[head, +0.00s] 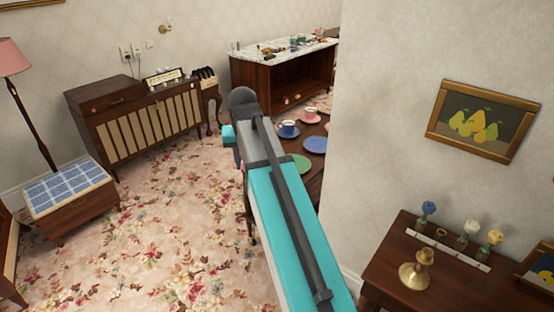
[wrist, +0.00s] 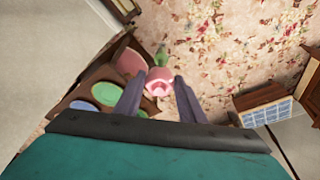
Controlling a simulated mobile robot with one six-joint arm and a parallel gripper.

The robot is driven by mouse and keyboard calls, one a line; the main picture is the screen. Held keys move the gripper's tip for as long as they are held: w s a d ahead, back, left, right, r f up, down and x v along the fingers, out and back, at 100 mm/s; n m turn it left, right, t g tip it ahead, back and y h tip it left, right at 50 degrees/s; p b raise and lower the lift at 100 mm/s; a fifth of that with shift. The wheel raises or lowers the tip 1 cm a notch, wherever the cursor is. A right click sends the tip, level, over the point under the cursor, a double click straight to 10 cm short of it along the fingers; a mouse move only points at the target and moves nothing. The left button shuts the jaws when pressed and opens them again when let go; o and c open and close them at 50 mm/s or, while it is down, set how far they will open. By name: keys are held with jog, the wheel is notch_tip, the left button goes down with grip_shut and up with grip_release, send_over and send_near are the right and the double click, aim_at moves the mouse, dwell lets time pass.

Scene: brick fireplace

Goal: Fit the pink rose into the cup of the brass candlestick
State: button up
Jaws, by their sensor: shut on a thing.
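In the wrist view my gripper (wrist: 160,79) is shut on a pink rose (wrist: 158,87). The pink bloom lies between the fingertips, and a green part shows beyond it. The rose is in the air with the dining table and carpet behind it. In the head view my arm hides the gripper and the rose. The brass candlestick (head: 415,275) stands upright on a dark wooden side table (head: 392,260) at the lower right, well to the right of my arm. Its cup is at the top; I cannot see into it.
A white rack (head: 452,252) holding blue, white and yellow roses stands behind the candlestick. A framed pear picture (head: 482,122) hangs above. A wall corner stands between the side table and the dining table (head: 318,168) with plates and cups. Open carpet (head: 150,235) lies left of my arm.

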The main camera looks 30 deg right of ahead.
jog(key=a+n+y+b, duration=0.1)
jog(key=a+n, duration=0.3)
jog(key=a, duration=1)
jog(key=shift+w+n, duration=0.3)
jog(key=shift+w, duration=0.05)
jog(key=shift+d, duration=0.1)
